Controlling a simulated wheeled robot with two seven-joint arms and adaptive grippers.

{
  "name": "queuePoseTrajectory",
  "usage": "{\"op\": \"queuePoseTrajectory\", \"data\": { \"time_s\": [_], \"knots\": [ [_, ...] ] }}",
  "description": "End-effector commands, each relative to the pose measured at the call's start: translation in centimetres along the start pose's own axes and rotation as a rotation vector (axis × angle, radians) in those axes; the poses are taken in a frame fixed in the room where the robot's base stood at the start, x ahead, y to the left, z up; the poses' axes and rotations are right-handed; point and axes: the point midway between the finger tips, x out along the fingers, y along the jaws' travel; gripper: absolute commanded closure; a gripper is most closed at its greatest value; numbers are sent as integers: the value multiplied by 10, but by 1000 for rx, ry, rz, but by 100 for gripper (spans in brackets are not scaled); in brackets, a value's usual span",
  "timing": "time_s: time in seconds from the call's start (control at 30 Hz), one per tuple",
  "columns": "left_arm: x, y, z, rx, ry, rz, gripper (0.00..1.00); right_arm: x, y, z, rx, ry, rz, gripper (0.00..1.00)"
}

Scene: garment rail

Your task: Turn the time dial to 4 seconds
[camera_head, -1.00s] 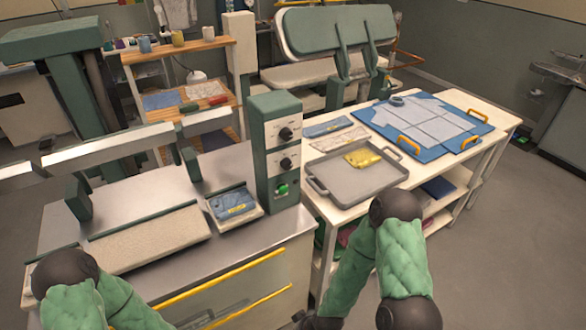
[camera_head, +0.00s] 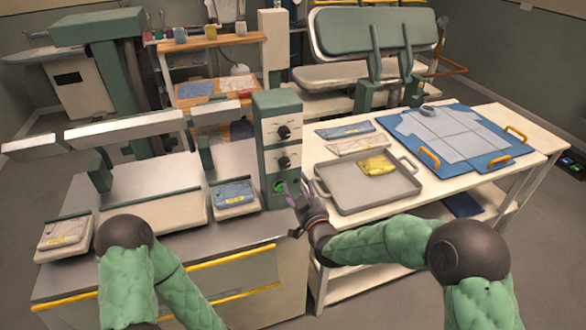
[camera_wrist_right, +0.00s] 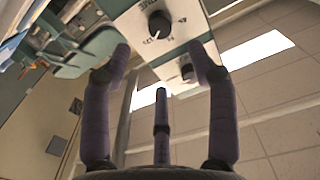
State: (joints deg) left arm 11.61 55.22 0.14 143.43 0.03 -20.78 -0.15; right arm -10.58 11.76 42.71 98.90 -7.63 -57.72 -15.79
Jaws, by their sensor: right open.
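A green control box (camera_head: 262,150) with a pale front panel stands at the right end of the press table. The panel has an upper black dial (camera_head: 284,132), a lower black dial (camera_head: 284,162) and a green button (camera_head: 280,187) below. My right gripper (camera_head: 293,193) is open and empty in front of the button, below both dials. In the right wrist view, a near dial (camera_wrist_right: 160,24) and a farther dial (camera_wrist_right: 187,72) show beyond the spread fingers. The dial labels and settings are too small or cut off to read surely. My left gripper is out of view.
A grey tray (camera_head: 340,197) with a yellow cloth (camera_head: 376,164) sits on the white table right of the box. A folded blue garment on a small stand (camera_head: 237,211) is left of it. Long press bars (camera_head: 125,128) extend leftward.

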Motion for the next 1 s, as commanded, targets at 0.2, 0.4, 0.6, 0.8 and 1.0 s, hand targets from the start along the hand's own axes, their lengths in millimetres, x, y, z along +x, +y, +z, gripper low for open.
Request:
{"op": "queuePoseTrajectory", "data": {
  "time_s": [0.2,0.4,0.6,0.8,1.0],
  "knots": [
    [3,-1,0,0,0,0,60,35,-1,2,1,-2,-1,41],
    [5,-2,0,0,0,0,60,68,-1,3,1,-4,-1,41],
    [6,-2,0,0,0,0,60,90,0,3,2,-4,0,41],
    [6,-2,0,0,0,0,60,98,0,2,2,-4,0,41],
    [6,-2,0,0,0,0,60,99,0,2,2,-5,0,41]
  ]
}}
